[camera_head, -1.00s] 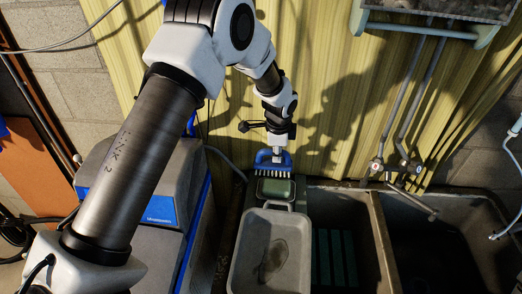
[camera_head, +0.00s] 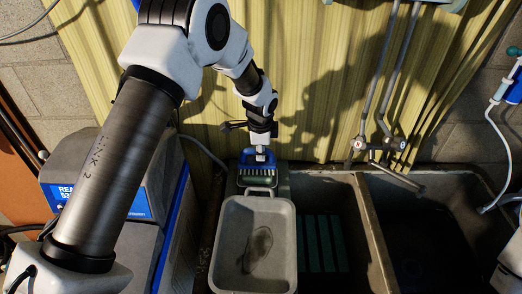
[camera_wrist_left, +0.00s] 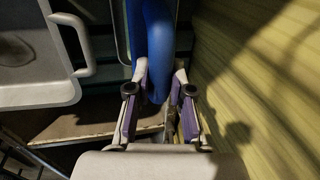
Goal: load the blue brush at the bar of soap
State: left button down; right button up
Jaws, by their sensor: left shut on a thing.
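The blue brush (camera_head: 259,157), with pale bristles facing down, is held by my left gripper (camera_head: 261,149) at the back of the sinks. In the left wrist view my left gripper (camera_wrist_left: 160,82) is shut on the blue brush's handle (camera_wrist_left: 158,35). The green bar of soap (camera_head: 257,182) lies in a dish behind the grey basin. The bristles are over the soap's rear part and hide some of it. I cannot tell whether they touch it. My right gripper is not in view.
The grey basin (camera_head: 222,240) with a dark patch inside sits just in front of the soap. Stone sinks (camera_head: 368,225) lie to the right, with taps and pipes (camera_head: 358,145) above. The blue and grey water softener (camera_head: 120,215) stands at the left. Yellow corrugated sheeting closes the back.

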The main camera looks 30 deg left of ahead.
pick_arm(q)
jog(key=shift+d, duration=0.1)
jog(key=shift+f, duration=0.5)
dwell(0.4)
dwell(1.3)
notch_tip(320, 180, up, 7)
jog(key=p, duration=0.6)
dwell(0.5)
